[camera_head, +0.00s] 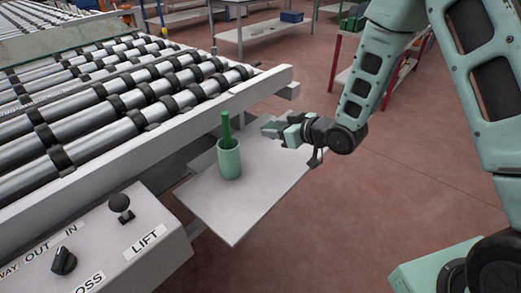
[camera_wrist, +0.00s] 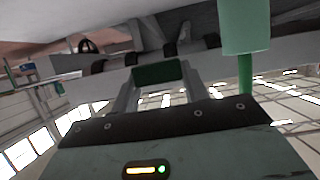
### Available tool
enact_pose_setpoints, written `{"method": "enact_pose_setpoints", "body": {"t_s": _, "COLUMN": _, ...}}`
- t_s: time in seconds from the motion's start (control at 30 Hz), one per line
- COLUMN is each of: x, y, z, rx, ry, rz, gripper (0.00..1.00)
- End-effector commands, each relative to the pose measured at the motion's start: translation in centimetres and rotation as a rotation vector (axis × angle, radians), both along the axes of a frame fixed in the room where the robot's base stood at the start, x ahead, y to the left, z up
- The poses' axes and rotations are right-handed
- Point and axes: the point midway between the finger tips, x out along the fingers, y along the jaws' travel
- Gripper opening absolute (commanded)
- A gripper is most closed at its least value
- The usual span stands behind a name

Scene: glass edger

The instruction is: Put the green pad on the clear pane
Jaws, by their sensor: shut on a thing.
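My gripper (camera_head: 270,129) is above the right part of the white shelf, to the right of the green cup. In the wrist view my gripper (camera_wrist: 159,84) is shut on a dark green pad (camera_wrist: 157,72), held between its two grey fingers. The pad is hard to make out in the head view. I cannot make out a clear pane in either view.
A pale green cup (camera_head: 229,158) with a dark green stick (camera_head: 226,128) in it stands on the white shelf (camera_head: 240,215). The roller bed (camera_head: 110,105) is to the left. A control panel (camera_head: 125,240) with knobs is at front left. A red-framed rack (camera_head: 336,62) stands behind.

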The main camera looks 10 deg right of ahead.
Motion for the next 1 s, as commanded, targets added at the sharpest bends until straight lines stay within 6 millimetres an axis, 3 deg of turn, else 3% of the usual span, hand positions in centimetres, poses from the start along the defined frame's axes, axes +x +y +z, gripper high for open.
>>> {"method": "enact_pose_setpoints", "body": {"t_s": 0.07, "x": 0.0, "y": 0.3, "z": -0.1, "rx": -0.001, "ry": 0.002, "rz": 0.017, "gripper": 0.23}}
{"method": "enact_pose_setpoints", "body": {"t_s": 0.3, "x": -0.1, "y": 0.5, "z": -4.0, "rx": 0.000, "ry": 0.006, "rz": 0.024, "gripper": 0.23}}
{"method": "enact_pose_setpoints", "body": {"t_s": 0.73, "x": -0.1, "y": 0.4, "z": -8.8, "rx": 0.001, "ry": 0.004, "rz": 0.023, "gripper": 0.23}}
{"method": "enact_pose_setpoints", "body": {"t_s": 1.0, "x": -0.1, "y": 0.4, "z": -9.6, "rx": 0.000, "ry": 0.000, "rz": 0.022, "gripper": 0.23}}
